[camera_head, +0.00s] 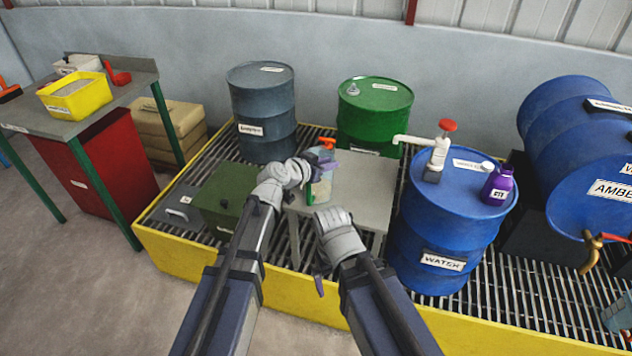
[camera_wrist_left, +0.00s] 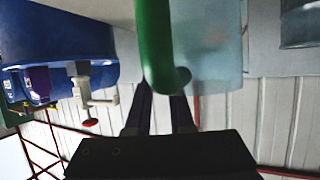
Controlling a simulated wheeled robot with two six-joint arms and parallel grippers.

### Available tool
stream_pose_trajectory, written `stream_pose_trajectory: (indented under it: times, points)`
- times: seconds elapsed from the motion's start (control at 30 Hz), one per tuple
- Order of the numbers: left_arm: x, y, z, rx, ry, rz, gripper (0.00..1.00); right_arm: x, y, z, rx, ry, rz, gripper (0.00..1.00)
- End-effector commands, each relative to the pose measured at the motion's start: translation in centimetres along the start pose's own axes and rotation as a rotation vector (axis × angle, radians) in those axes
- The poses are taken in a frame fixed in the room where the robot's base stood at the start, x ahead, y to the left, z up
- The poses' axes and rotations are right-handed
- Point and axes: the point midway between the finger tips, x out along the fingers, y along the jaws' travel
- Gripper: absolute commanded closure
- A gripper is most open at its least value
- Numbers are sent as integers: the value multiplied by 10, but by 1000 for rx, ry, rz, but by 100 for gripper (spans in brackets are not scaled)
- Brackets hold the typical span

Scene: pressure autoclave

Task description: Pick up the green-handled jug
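The green-handled jug (camera_head: 319,190) has a clear, pale body and stands on a small grey table, partly hidden by my left gripper. In the left wrist view its thick green handle (camera_wrist_left: 154,45) is close up, with the translucent body (camera_wrist_left: 215,45) to its right. My left gripper (camera_head: 308,164) is at the jug, and its two dark fingers (camera_wrist_left: 160,105) show apart, running behind the lower end of the handle. I see no clear grip on it. My right gripper (camera_head: 320,280) hangs low in front of the small table, away from the jug; its finger gap is not clear.
The small grey table (camera_head: 362,200) stands on a grated platform with a yellow edge (camera_head: 185,265). A green box (camera_head: 222,200) is to the left. A blue drum (camera_head: 435,235) with a pump and purple bottle (camera_head: 497,186) is close on the right. Grey (camera_head: 262,110) and green (camera_head: 372,115) drums stand behind.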

Motion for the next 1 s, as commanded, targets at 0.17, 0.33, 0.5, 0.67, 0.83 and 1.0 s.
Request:
stream_pose_trajectory:
  times: [0.17, 0.33, 0.5, 0.67, 0.83, 1.0]
  points:
    - [0, 0, 0, 0, -1, 1, 100, 0, 0, 0, 0, 0, 0, 0]
    - [0, 0, 0, 0, -1, 1, 100, 0, 0, 0, 0, 0, 0, 0]
    - [0, 1, 0, 0, -1, 2, 100, 0, 0, 0, 0, 0, 0, 0]
    - [0, 1, 0, 0, -1, 2, 100, 0, 0, 0, 0, 0, 0, 0]
    - [0, 1, 0, 0, -1, 2, 100, 0, 0, 0, 0, 0, 0, 0]
    - [0, 1, 0, 0, -1, 2, 100, 0, 0, 0, 0, 0, 0, 0]
